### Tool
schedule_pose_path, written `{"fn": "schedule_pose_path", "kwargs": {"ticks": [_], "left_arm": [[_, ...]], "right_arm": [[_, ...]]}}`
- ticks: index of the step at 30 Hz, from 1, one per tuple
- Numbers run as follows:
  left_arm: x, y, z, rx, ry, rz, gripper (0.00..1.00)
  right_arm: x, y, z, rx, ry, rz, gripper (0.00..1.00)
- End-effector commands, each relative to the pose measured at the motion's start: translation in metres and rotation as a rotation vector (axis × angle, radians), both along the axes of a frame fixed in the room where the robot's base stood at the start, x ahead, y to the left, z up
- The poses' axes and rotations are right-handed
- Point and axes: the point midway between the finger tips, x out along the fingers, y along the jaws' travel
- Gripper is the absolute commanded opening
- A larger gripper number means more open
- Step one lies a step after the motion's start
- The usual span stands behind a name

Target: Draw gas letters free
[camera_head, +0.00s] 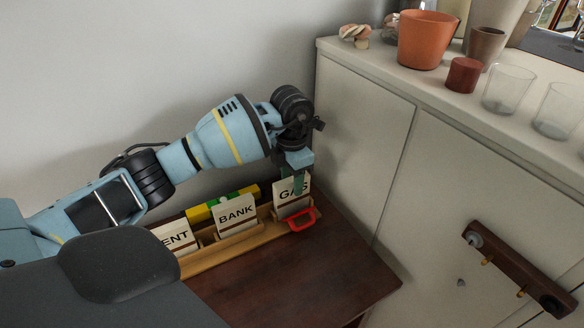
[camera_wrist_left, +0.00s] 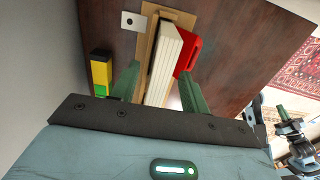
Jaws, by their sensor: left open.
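The gas letters (camera_head: 291,200), a white bundle marked GAS, stand upright in the right-hand slot of a wooden letter rack (camera_head: 240,246). My left gripper (camera_head: 297,181) is over them, pointing down. The fingers are open; I cannot tell whether the right one touches. BANK letters (camera_head: 237,214) and a bundle ending in ENT (camera_head: 174,238) stand in the other slots. My right gripper seems to show at the lower right (camera_wrist_left: 285,112).
A red loop-shaped thing (camera_head: 303,221) is beside the gas letters, at the rack's end. A yellow and green box (camera_head: 215,205) is behind the rack. A pale cabinet (camera_head: 365,120) with pots and glasses stands right. The dark tabletop (camera_head: 290,275) in front is clear.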

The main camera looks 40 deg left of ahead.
Motion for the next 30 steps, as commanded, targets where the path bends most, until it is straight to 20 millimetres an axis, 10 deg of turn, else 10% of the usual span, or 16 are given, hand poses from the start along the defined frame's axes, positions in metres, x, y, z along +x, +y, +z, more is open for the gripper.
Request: {"fn": "schedule_pose_path", "kwargs": {"ticks": [20,30], "left_arm": [[0.000,0.000,-0.036,0.000,-0.002,-0.001,0.44],[0.000,0.000,-0.036,-0.001,-0.002,-0.001,0.00]], "right_arm": [[-0.006,0.001,-0.002,0.002,0.012,-0.001,0.00],[-0.004,0.001,-0.002,0.002,0.009,-0.003,0.00]]}}
